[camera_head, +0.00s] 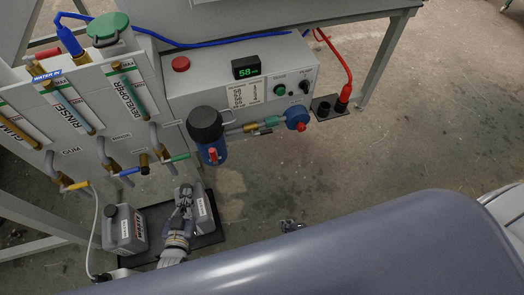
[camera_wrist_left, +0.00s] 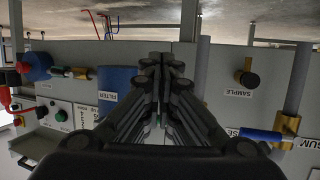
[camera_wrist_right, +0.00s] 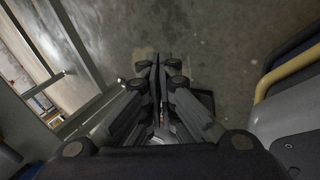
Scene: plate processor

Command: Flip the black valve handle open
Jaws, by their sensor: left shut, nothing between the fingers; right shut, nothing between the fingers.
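A dark lever (camera_head: 262,132) shows along the brass pipe between the blue filter and the blue pump; it is small, and I cannot tell its position. A brass sample tap with a black knob (camera_head: 144,168) is on the grey panel, and the knob also shows in the left wrist view (camera_wrist_left: 247,79). My left gripper (camera_head: 185,190) is shut and empty, below the panel and in front of the jugs; its fingers show in the left wrist view (camera_wrist_left: 160,62). My right gripper (camera_head: 290,225) is shut and empty over the floor, partly hidden by my body; it also shows in the right wrist view (camera_wrist_right: 160,62).
The blue filter (camera_head: 208,140) with a black cap stands right of the yellow (camera_head: 76,186), blue (camera_head: 130,171) and green (camera_head: 177,157) handles. Grey jugs (camera_head: 124,230) stand on a black tray (camera_head: 208,240).

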